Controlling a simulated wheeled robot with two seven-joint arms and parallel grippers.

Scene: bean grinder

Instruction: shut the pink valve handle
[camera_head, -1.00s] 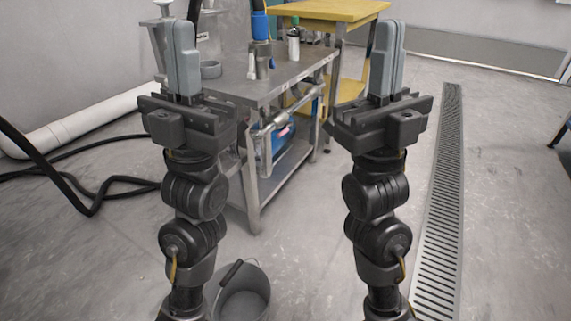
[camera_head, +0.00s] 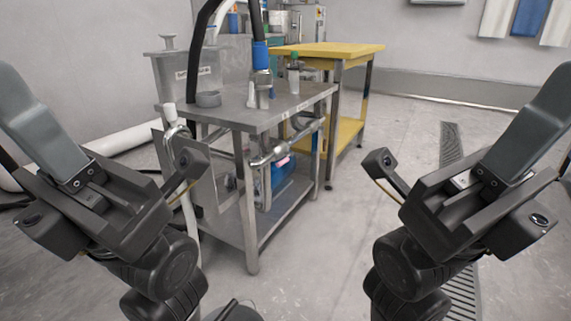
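A small pink patch, which looks like the pink valve handle (camera_head: 283,161), sits on the metal pipework at the front right side of the steel table. It is small and partly hidden by the pipes, so its angle is hard to tell. My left gripper (camera_head: 18,85) is at the left edge, tilted outward, far from the handle. My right gripper (camera_head: 557,90) is at the right edge, also tilted outward and apart from the handle. Each shows one grey finger slab with no gap visible, and both look shut and empty.
A yellow table (camera_head: 330,50) stands behind. A floor drain grate (camera_head: 450,142) runs at right. The floor between the steel table and grate is clear.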

